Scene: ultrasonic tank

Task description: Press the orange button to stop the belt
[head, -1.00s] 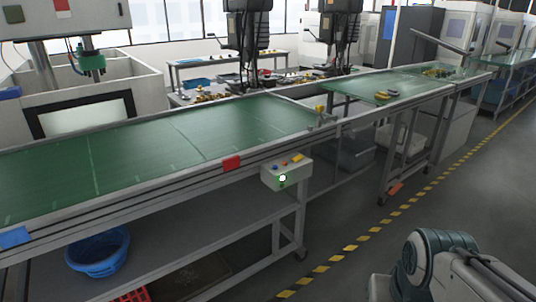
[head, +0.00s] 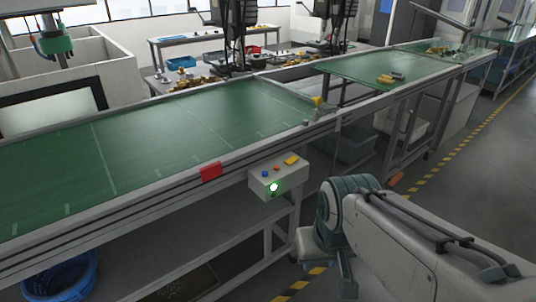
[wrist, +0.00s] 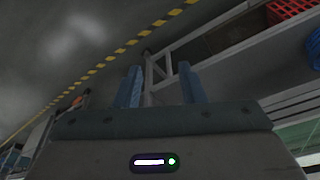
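A pale control box (head: 262,183) is mounted on the near side of the conveyor. On its top are a blue button (head: 265,173), a small red-orange button (head: 277,169) and a larger yellow-orange one (head: 291,160); which one is the orange button is hard to tell at this size. A green light (head: 274,187) glows on its front face. The green belt (head: 150,140) runs behind the box. My arm reaches in from the lower right, its end low and right of the box, apart from it. My gripper (wrist: 159,66) shows two blue fingers apart, with nothing between them.
A red block (head: 211,171) sits on the conveyor's side rail, left of the box. A blue basket (head: 60,277) lies under the conveyor. Yellow-black floor tape (head: 432,165) runs along the aisle. Open floor lies right of the conveyor.

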